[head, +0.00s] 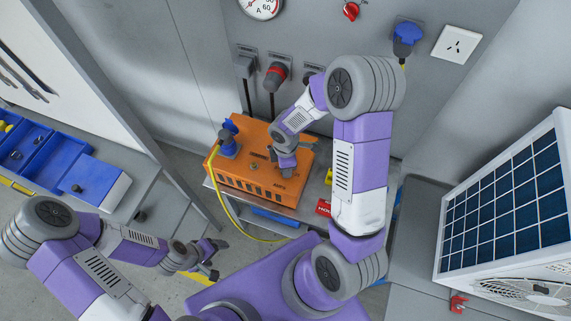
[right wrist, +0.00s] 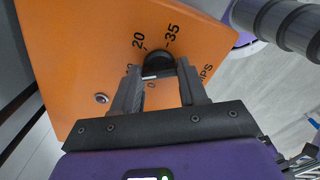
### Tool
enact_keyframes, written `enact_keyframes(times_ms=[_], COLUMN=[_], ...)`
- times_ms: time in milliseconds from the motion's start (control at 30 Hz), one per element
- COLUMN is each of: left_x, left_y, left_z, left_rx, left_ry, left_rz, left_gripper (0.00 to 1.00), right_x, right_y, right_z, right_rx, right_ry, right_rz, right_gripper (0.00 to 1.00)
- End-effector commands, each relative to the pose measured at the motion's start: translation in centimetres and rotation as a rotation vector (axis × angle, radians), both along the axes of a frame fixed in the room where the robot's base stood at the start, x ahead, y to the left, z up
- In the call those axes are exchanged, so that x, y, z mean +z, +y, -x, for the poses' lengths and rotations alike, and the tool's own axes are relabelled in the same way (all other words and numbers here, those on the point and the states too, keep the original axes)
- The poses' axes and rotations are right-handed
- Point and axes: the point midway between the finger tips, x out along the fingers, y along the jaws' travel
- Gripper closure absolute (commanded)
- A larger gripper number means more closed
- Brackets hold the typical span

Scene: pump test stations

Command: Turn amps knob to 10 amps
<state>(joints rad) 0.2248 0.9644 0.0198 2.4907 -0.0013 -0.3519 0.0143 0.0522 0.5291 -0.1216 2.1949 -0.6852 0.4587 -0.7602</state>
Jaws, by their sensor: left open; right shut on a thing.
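The orange pump tester box (head: 245,178) stands on a small cart in the head view. My right gripper (head: 286,168) is at its top face, and its fingers hide the amps knob there. In the right wrist view the black amps knob (right wrist: 158,63) sits between the tips of my right gripper (right wrist: 158,72), which is shut on it. Printed marks 20, 35 and 0 and part of the word AMPS show around the knob; the knob's exact setting is hard to tell. My left gripper (head: 212,258) is open and empty, left of the cart.
A blue plug (head: 229,140) with a yellow cable (head: 226,205) sits on the box's left. Blue bins (head: 45,158) lie at left; a solar panel unit (head: 510,205) stands at right.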

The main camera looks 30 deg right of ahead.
Motion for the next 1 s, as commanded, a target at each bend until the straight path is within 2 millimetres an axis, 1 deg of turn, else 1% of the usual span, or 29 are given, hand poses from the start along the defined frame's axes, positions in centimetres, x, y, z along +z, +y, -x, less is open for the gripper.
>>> enact_keyframes(times_ms=[367, 400, 533, 833, 933, 1000], left_x=[0.0, 0.0, 0.0, 0.0, 0.2, 0.4], left_y=[0.0, 0.0, 0.0, 0.0, 0.0, 0.0], left_z=[0.0, 0.0, 0.0, 0.0, 0.0, 0.0], left_rx=[0.0, 0.0, 0.0, 0.0, 0.0, 0.0], left_ry=[0.0, 0.0, 0.0, 0.0, 0.0, 0.0], left_rz=[0.0, 0.0, 0.0, 0.0, 0.0, 0.0], left_gripper=[0.23, 0.23, 0.23, 0.23, 0.23, 0.23], right_x=[0.0, 0.0, 0.0, 0.2, 1.2, 2.3], right_y=[-0.2, -0.2, -0.1, -0.1, -0.1, -0.1], right_z=[0.0, 0.0, 0.0, 0.0, -0.1, -0.1], right_rx=[0.001, 0.0, 0.001, 0.001, -0.001, -0.001], right_ry=[0.0, 0.0, 0.0, -0.001, -0.003, -0.005], right_rz=[0.003, 0.003, 0.002, 0.0, 0.001, 0.001], right_gripper=[0.88, 0.51, 0.32, 0.32, 0.32, 0.32])
